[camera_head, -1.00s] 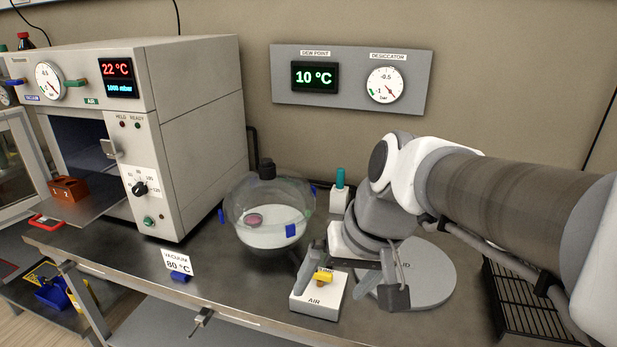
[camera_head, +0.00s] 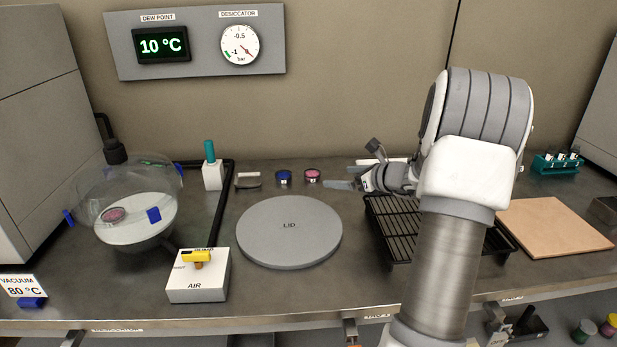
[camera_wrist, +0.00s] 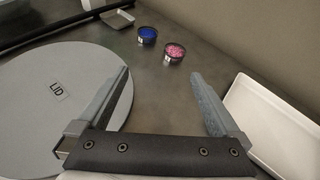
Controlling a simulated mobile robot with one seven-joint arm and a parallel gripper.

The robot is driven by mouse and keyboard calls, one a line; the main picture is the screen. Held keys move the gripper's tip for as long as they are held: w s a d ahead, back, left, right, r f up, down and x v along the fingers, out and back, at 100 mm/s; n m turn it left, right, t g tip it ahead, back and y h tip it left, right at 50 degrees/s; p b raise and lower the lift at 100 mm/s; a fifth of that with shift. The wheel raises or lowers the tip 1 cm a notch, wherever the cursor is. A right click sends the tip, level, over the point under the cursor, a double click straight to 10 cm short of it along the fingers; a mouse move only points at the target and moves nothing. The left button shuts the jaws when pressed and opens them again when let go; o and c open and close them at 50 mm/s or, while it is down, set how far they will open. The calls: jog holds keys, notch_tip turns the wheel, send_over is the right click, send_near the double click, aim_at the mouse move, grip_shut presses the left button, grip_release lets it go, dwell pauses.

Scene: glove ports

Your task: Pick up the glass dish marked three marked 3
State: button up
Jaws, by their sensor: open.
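Two small round dishes stand on the bench near the wall: one with blue contents (camera_head: 283,177) and one with pink contents (camera_head: 312,176). Their front labels are too small to read surely, so I cannot tell which is marked 3. In the wrist view the blue dish (camera_wrist: 146,35) and the pink dish (camera_wrist: 174,54) lie beyond my gripper (camera_wrist: 160,77), which is open and empty. The pink one is nearer. In the head view my gripper (camera_head: 357,172) is to the right of the pink dish, apart from it. Another pink dish (camera_head: 114,215) sits inside the glass desiccator (camera_head: 130,190).
The grey lid (camera_head: 289,231) lies flat in front of the dishes. A small metal tray (camera_head: 247,181) is left of them. A white tray (camera_wrist: 280,125) is right of my gripper. A black rack (camera_head: 390,228), AIR valve box (camera_head: 199,280) and wooden board (camera_head: 555,235) are also on the bench.

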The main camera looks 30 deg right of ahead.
jog(key=d+m, duration=0.1)
jog(key=d+f, duration=0.1)
jog(key=d, duration=0.1)
jog(key=shift+s+f+m+h, duration=0.1)
jog(key=shift+m+h, duration=0.3)
jog(key=b, duration=0.3)
send_near(307, 173)
jog(key=shift+f+b+x, duration=0.2)
jog(key=shift+b+x, duration=0.5)
jog(key=shift+x, duration=2.15)
jog(key=shift+s+d, duration=0.1)
jog(key=c, duration=1.4)
jog(key=shift+r, duration=0.1)
